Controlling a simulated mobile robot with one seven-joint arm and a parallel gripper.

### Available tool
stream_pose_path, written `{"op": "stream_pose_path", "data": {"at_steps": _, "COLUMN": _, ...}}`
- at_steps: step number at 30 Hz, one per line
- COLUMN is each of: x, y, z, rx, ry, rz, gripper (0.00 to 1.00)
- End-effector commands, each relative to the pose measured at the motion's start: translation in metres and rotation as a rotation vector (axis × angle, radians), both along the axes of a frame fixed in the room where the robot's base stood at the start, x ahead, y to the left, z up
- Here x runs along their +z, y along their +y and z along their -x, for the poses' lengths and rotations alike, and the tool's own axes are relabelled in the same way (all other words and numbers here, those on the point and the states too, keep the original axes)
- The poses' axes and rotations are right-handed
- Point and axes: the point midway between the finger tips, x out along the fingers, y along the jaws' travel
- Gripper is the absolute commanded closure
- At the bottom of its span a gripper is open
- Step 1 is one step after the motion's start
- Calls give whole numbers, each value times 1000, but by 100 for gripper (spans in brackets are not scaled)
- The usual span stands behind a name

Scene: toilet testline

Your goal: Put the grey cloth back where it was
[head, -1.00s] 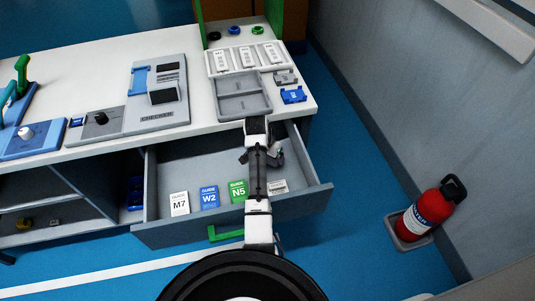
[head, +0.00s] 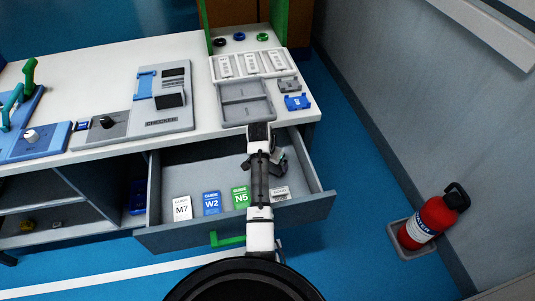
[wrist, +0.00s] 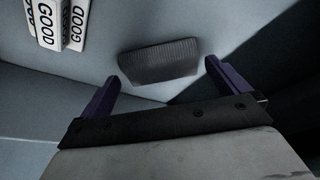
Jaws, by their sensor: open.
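The grey cloth (wrist: 158,61) shows in the wrist view as a small dark grey ribbed pad lying flat on a light grey surface, apparently the inside of the open drawer (head: 232,160). My gripper (wrist: 162,74) is open, its two purple fingers spread on either side of the cloth's near edge in the picture. Nothing is held, and I cannot tell the height above the cloth. In the head view my gripper (head: 264,164) is over the right part of the drawer, and my arm hides the cloth there.
Cards M7 (head: 182,208), W2 (head: 212,202) and N5 (head: 241,197) stand along the drawer front. White GOOD-marked pieces (wrist: 60,22) are at the wrist view's upper left. The drawer walls surround my gripper.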

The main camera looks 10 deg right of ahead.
Motion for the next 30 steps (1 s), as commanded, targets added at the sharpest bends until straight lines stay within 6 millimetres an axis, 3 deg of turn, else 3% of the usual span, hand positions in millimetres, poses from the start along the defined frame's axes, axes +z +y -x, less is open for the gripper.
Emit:
{"op": "stream_pose_path", "data": {"at_steps": 9, "x": 64, "y": 15, "z": 13, "rx": 1, "ry": -5, "rz": 1, "gripper": 0}}
{"op": "stream_pose_path", "data": {"at_steps": 15, "x": 91, "y": 20, "z": 19, "rx": 2, "ry": -3, "rz": 0, "gripper": 0}}
{"op": "stream_pose_path", "data": {"at_steps": 30, "x": 99, "y": 22, "z": 22, "rx": 0, "ry": 0, "rz": 0, "gripper": 0}}
